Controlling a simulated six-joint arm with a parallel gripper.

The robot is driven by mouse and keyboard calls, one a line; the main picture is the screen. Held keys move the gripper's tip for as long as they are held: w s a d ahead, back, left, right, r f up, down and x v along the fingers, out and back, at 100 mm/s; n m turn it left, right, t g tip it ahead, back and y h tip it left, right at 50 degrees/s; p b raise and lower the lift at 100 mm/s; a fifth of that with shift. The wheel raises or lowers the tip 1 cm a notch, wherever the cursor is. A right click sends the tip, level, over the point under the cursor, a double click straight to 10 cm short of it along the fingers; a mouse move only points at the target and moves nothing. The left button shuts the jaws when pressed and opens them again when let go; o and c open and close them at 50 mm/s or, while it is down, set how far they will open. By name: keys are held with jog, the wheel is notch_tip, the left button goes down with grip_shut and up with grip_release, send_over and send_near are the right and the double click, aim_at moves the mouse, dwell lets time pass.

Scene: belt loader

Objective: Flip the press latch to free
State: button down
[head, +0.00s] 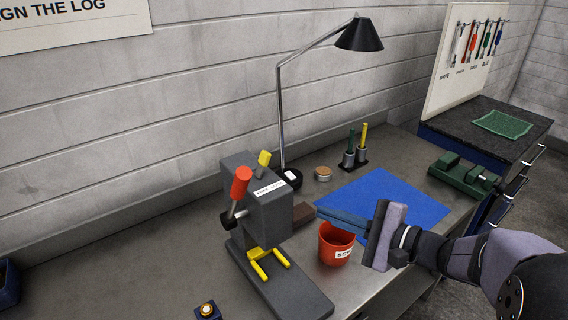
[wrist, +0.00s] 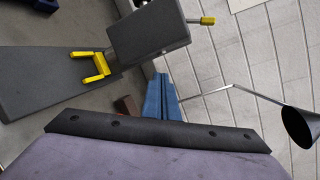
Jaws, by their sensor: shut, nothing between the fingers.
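The grey press (head: 262,205) stands on the bench left of centre in the head view. Its yellow latch (head: 264,158) sticks up from the top, above a white label (head: 270,188) too small to read surely. In the wrist view the latch (wrist: 207,20) juts from the end of the press head (wrist: 150,32). A red-knobbed lever (head: 240,183) is on the press's left side. My gripper (head: 320,211) is shut and empty, its blue fingers pointing left toward the press, right of it and apart from the latch. The fingers also show in the wrist view (wrist: 161,80).
A red bin (head: 334,246) stands below my fingers, and a brown block (head: 303,213) is near their tips. A lamp (head: 283,110) rises behind the press. A blue mat (head: 400,196), pen holders (head: 354,158) and a green vise (head: 464,175) lie right.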

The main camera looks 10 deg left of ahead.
aim_at(263, 164)
notch_tip(263, 164, up, 7)
jog(key=w+n+t+y, duration=0.1)
jog(key=t+y, duration=0.1)
jog(key=shift+d, duration=0.15)
jog(key=w+a+r+p, duration=0.2)
jog(key=a+p, duration=0.5)
jog(key=a, duration=0.4)
jog(key=shift+w+r, duration=0.35)
jog(key=shift+w, duration=0.1)
